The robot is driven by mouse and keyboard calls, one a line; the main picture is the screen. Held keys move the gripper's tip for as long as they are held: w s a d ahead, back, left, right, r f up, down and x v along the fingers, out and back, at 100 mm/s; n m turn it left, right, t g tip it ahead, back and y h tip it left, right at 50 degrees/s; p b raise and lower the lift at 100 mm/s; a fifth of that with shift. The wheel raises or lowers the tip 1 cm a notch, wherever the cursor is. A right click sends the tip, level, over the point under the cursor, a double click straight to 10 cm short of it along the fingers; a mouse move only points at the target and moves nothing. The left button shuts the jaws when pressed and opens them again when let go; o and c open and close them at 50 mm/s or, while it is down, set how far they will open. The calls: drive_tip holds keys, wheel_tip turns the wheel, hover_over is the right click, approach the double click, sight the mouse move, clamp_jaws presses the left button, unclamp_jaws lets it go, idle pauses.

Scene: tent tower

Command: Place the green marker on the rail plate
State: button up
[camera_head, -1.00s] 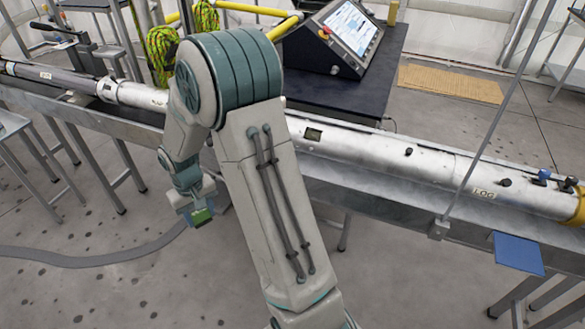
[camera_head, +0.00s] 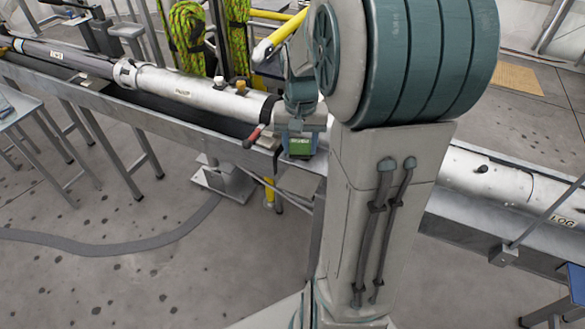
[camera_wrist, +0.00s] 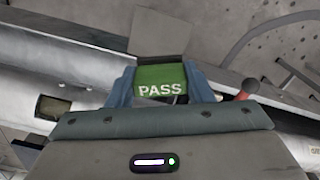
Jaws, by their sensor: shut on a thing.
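The green marker (camera_head: 299,146) is a small block, and its green face reads "PASS" in the wrist view (camera_wrist: 160,84). My gripper (camera_wrist: 161,88) is shut on it, with a blue finger on each side. In the head view my gripper (camera_head: 300,143) holds it at the near edge of the long rail (camera_head: 200,118), below the silver tube. A dark grey square surface (camera_wrist: 159,32) shows just beyond the marker in the wrist view. I cannot tell for sure whether it is the rail plate, or whether the marker touches anything.
A red-tipped handle (camera_head: 252,138) stands close to the left of my gripper; it also shows in the wrist view (camera_wrist: 249,87). The silver tube (camera_head: 200,92) lies along the rail. A blue panel (camera_head: 576,284) is at the far right. Yellow-green ropes (camera_head: 187,38) hang behind.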

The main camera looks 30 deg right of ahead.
wheel_tip(320, 180, down, 9)
drive_tip(key=shift+s+f, duration=0.15)
idle(0.4)
drive_tip(key=shift+f, duration=0.15)
drive_tip(key=o, duration=0.9)
drive_tip(key=shift+o, duration=0.2)
